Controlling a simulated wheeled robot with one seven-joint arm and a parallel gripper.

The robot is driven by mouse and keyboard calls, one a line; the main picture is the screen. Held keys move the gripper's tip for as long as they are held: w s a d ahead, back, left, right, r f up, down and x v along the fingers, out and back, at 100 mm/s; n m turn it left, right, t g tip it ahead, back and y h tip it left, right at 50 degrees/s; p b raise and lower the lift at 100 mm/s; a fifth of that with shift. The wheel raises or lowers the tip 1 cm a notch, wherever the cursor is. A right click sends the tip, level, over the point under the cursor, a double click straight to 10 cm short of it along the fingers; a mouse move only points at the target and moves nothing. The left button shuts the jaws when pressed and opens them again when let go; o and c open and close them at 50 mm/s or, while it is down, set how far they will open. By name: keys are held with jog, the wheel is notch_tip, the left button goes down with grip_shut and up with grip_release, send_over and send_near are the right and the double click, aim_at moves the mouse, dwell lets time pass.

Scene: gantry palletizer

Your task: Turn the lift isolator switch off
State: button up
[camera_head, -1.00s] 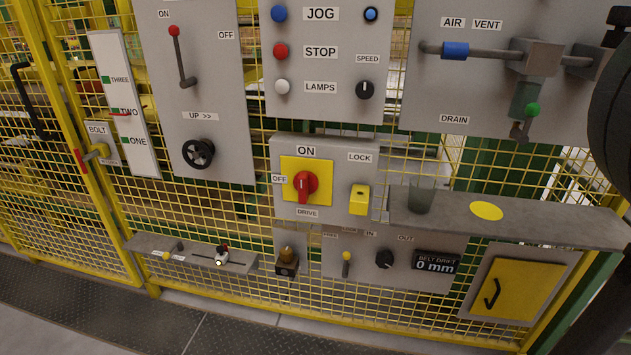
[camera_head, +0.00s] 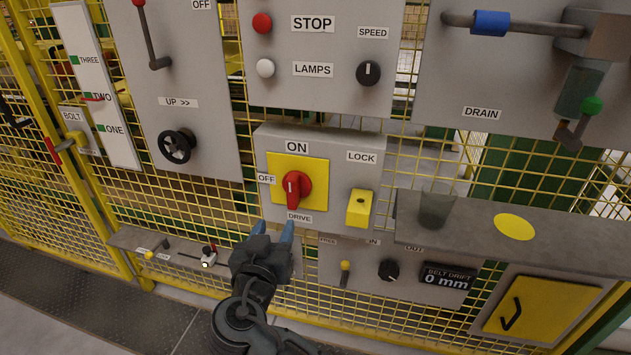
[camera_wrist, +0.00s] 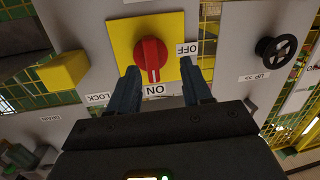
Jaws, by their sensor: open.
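A red rotary switch (camera_head: 294,189) sits on a yellow plate (camera_head: 315,168) on a grey box, with ON above, OFF at left and DRIVE below. Its grip stands upright, in line with ON. It also shows in the wrist view (camera_wrist: 150,58), where ON is below it. A red-knobbed lever (camera_head: 150,38) on the upper left panel has an OFF label; its top is cut off. No readable label says lift isolator. My gripper (camera_head: 273,231) is open and empty, just below the rotary switch. In the wrist view its fingers (camera_wrist: 164,88) point toward the switch, apart from it.
A yellow lock block (camera_head: 360,207) stands right of the switch. A shelf (camera_head: 540,240) with a cup (camera_head: 436,208) juts out at right. A low ledge (camera_head: 135,240) lies at lower left. A black handwheel (camera_head: 177,147) is left; yellow mesh fencing surrounds everything.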

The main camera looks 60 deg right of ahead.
aim_at(290, 189)
jog(key=d+r+m+g+h, duration=0.1)
jog(key=r, duration=0.1)
jog(key=w+d+r+m+g, duration=0.1)
jog(key=d, duration=0.1)
jog(key=shift+d+r+m+h, duration=0.15)
jog(key=shift+r+m+h, duration=0.15)
jog(key=shift+r+h, duration=0.1)
jog(key=p+x, duration=0.1)
jog(key=x, duration=0.6)
jog(key=shift+d, duration=0.3)
grip_shut()
